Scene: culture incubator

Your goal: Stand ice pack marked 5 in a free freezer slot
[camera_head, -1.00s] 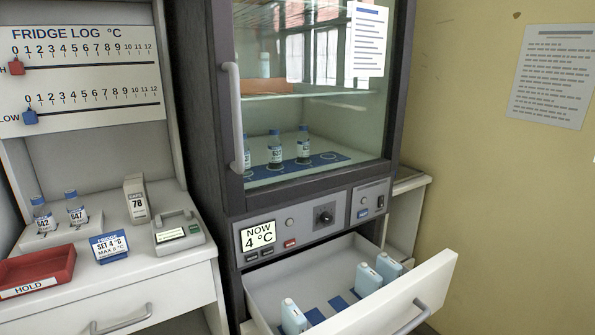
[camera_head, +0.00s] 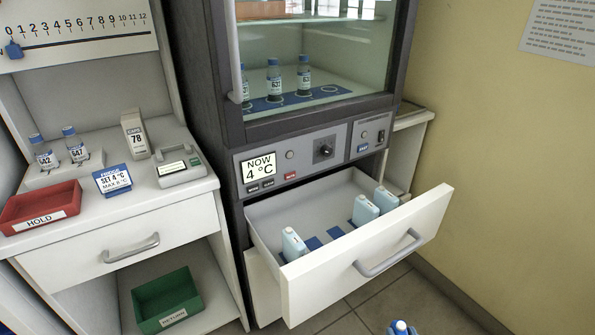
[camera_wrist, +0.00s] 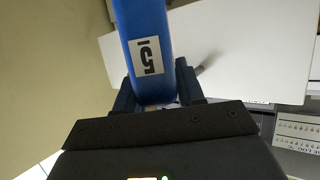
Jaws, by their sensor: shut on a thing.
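The ice pack marked 5 (camera_wrist: 142,40) is a blue block with an upside-down white label in the wrist view. My gripper (camera_wrist: 158,88) is shut on its lower end, with a dark finger on each side. In the head view, a small blue piece with a pale top (camera_head: 401,327) shows at the bottom edge, likely this pack, in front of the drawer. The open freezer drawer (camera_head: 370,250) holds pale blue packs standing upright: one at left (camera_head: 293,244) and two at right (camera_head: 365,210). Bare blue slot marks (camera_head: 324,237) lie between them.
The drawer front has a grey handle (camera_head: 390,255) facing the floor area. The fridge (camera_head: 310,60) above has its glass door shut. At left stands a bench with a red HOLD tray (camera_head: 40,207) and a green RETURN bin (camera_head: 167,299) below. Floor right of the drawer is clear.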

